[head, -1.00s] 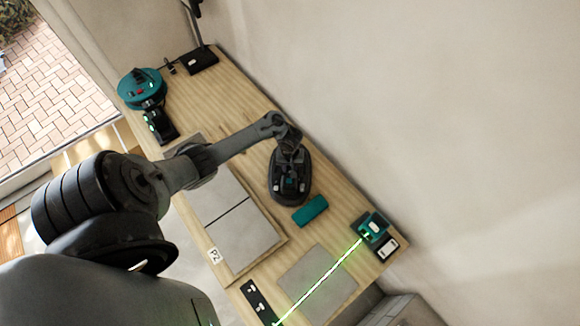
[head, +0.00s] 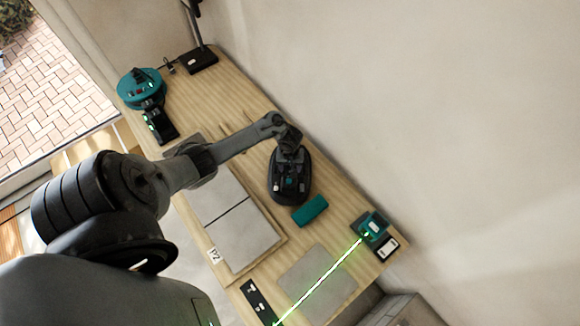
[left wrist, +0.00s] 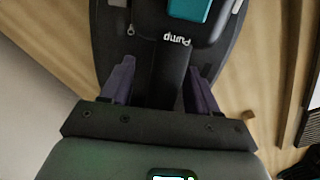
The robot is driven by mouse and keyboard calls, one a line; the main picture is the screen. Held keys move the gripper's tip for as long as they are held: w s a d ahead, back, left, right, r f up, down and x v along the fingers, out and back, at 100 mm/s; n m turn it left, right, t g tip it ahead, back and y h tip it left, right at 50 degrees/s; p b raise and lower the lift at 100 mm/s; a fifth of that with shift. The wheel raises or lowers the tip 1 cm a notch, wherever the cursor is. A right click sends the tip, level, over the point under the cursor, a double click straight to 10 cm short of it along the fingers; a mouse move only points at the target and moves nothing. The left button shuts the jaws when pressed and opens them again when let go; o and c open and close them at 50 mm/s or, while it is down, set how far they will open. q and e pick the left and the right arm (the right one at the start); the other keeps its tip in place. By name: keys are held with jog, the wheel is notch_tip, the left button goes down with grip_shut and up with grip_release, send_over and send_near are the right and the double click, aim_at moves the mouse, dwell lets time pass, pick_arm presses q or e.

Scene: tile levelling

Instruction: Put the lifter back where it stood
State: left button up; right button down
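The lifter (head: 278,188) is a black, rounded tool with a teal patch, on or just above the wooden table near its middle; I cannot tell for certain whether it touches. My left gripper (head: 288,160) is over its far end. In the left wrist view, the lifter's body (left wrist: 215,50) bears the word "Pump". There the left gripper's two dark fingers (left wrist: 160,88) stand either side of a black bar-like part of the lifter, apparently with a gap. The lifter's underside is hidden. My right gripper is in neither view.
A teal block (head: 310,211) lies close beside the lifter. Grey tiles (head: 243,235) lie on a board at the left, another tile (head: 318,280) nearer. A laser device (head: 371,227) casts a green line across it. A teal round tool (head: 140,90) is at the far left. The wall borders the right.

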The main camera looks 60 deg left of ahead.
pick_arm(q)
jog(key=shift+s+f, duration=0.1)
jog(key=shift+s, duration=0.05)
notch_tip(320, 180, up, 11)
jog(key=p, duration=0.5)
jog(key=shift+d, duration=0.1)
jog(key=s+d+r+m+t+y+p, duration=0.1)
jog(key=s+d+r+m+t+p, duration=0.15)
jog(key=d+r+m, duration=0.55)
jog(key=s+d+r+m+t+p, duration=0.1)
jog(key=s+d+r+m+p, duration=0.25)
jog(key=d, duration=0.75)
jog(key=s+d+r+m+p, duration=0.1)
jog(key=s+d+r, duration=0.1)
jog(key=r, duration=0.4)
jog(key=s+d+r+m+h+p, duration=0.1)
jog(key=s+d+r, duration=0.2)
jog(key=r, duration=0.3)
jog(key=shift+s+d+p, duration=0.35)
jog(key=shift+s+p, duration=0.05)
jog(key=shift+s, duration=0.15)
